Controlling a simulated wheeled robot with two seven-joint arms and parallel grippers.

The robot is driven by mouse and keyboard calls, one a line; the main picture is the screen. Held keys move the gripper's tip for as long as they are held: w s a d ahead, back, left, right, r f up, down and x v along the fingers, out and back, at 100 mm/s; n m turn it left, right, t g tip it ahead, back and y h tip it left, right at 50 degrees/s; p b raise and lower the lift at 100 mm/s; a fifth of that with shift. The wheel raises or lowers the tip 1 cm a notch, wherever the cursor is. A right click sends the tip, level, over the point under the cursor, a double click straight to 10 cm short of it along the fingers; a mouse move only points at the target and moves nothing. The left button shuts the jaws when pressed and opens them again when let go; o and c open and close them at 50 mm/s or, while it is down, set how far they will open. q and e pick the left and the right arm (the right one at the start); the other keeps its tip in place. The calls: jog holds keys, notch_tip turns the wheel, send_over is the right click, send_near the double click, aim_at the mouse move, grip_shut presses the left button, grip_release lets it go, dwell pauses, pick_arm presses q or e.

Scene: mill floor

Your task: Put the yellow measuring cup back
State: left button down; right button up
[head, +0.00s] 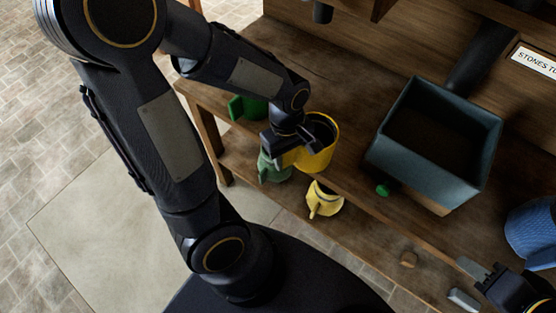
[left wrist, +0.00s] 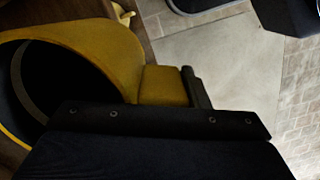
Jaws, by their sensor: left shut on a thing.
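A large yellow measuring cup (head: 321,158) is held by my left gripper (head: 287,152), which is shut on its handle at the cup's left side. The cup is upright or nearly so, with a dark interior, near the bench's front edge. In the left wrist view the yellow cup (left wrist: 95,45) fills the left side, and its handle (left wrist: 163,86) lies against a dark finger.
A green cup (head: 275,167) is close below my left gripper, and a darker green one (head: 240,107) stands behind. A blue-grey open bin (head: 400,157) stands to the right. A blue vessel (head: 532,232) is at the right edge. Bench wood behind the arm is clear.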

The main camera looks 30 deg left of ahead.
pick_arm(q)
jog(key=w+d, duration=0.1)
jog(key=w, duration=0.1)
jog(key=w+d, duration=0.1)
jog(key=w, duration=0.1)
jog(key=w+d+b, duration=0.1)
jog(key=w, duration=0.2)
jog(key=shift+f, duration=0.4)
jog(key=shift+s+f+b, duration=0.15)
jog(key=shift+f+b, duration=0.45)
jog(key=shift+f, duration=0.2)
jog(key=c, duration=0.7)
grip_release()
